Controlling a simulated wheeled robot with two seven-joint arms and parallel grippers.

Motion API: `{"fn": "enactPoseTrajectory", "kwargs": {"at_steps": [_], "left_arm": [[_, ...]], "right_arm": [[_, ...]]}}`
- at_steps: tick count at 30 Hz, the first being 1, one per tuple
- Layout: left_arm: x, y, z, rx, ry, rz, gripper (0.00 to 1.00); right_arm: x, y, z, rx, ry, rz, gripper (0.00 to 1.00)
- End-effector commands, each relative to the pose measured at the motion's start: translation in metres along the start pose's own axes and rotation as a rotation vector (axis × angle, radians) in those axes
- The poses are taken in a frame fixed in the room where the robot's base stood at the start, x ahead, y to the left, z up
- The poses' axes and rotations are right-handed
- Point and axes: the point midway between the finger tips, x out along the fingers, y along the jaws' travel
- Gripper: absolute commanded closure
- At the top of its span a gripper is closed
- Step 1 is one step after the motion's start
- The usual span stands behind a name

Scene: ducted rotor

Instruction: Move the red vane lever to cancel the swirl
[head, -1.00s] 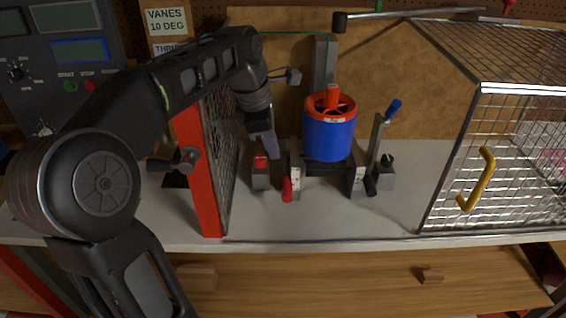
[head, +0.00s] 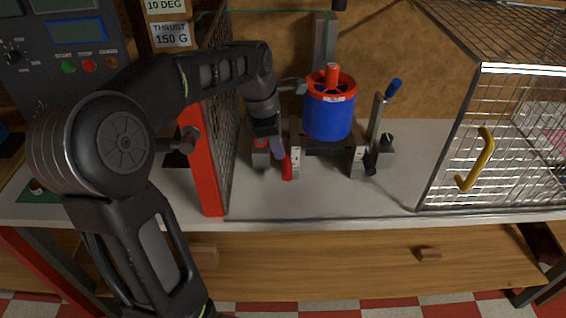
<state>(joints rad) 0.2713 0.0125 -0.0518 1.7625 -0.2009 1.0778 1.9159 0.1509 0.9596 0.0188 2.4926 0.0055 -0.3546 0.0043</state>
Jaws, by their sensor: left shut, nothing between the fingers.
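The red vane lever (head: 287,167) points down at the left side of the rotor stand, in front of a pale scale plate (head: 295,158). The blue duct (head: 328,119) with a red rim and hub stands upright above it. My left gripper (head: 280,152) points down with its fingers shut and empty, right beside the red lever's upper left; I cannot tell whether they touch. A lever with a blue grip (head: 392,90) stands up and leans right on the stand's right side. My right gripper is not in view.
A red-framed mesh panel (head: 205,175) stands left of the stand, under my left arm. A wire cage with a yellow handle (head: 476,160) stands at the right. Signs (head: 170,34) and a control panel (head: 70,40) are at the back left. The front bench strip is clear.

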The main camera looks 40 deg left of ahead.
Motion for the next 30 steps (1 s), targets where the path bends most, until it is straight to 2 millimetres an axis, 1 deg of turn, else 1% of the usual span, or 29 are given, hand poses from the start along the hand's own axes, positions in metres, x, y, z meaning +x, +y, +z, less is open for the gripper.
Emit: {"fn": "enactPoseTrajectory", "kwargs": {"at_steps": [1,3,6,10,15,24,30], "left_arm": [[0.010,-0.001,0.000,0.000,0.002,-0.004,1.00],[0.024,-0.001,0.000,0.000,0.002,-0.004,1.00],[0.040,-0.001,0.000,-0.001,0.002,-0.004,1.00],[0.056,0.000,0.000,0.000,0.001,-0.002,1.00],[0.064,0.000,0.000,0.000,0.000,0.001,1.00],[0.066,0.000,0.000,0.000,0.000,0.002,1.00],[0.081,-0.002,-0.001,0.008,-0.001,0.034,1.00]], "right_arm": [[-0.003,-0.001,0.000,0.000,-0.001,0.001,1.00],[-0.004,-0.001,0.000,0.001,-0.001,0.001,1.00],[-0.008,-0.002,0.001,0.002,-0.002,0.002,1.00],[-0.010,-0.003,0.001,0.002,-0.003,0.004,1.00],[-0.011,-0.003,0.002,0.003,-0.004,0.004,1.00],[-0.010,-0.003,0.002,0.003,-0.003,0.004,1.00],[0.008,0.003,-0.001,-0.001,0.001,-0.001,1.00]]}}
